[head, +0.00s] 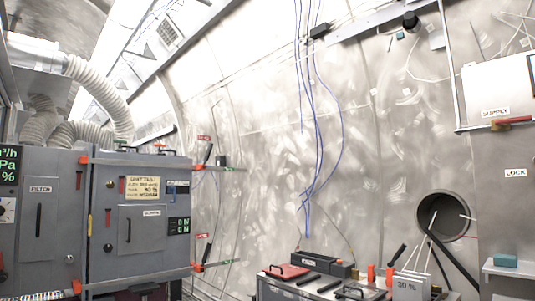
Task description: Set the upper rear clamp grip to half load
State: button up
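Two clamp-like fittings with black handles and orange-red parts are on the wall side just right of the grey cabinets. The upper clamp grip (208,154) is a tilted black handle above an orange-red part, below a small red label (203,138). The lower clamp grip (207,253) has a similar tilted black handle, below another red label (202,236). The label writing is too small to read, so I cannot tell which fitting is the rear one or its load setting. My gripper is not in view.
Grey cabinets (141,213) with a ribbed hose (100,88) stand at the left. A bench (285,288) with a red-lidded item and a "30 %" block (408,287) is at the lower right. Blue cables (312,120) hang down the wall. A round opening (445,216) is at the right.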

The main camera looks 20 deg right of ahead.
aim_at(210, 149)
jog(key=z, duration=1.2)
jog(key=i, duration=0.9)
jog(key=u, duration=0.8)
jog(key=i, duration=0.65)
jog(key=u, duration=0.55)
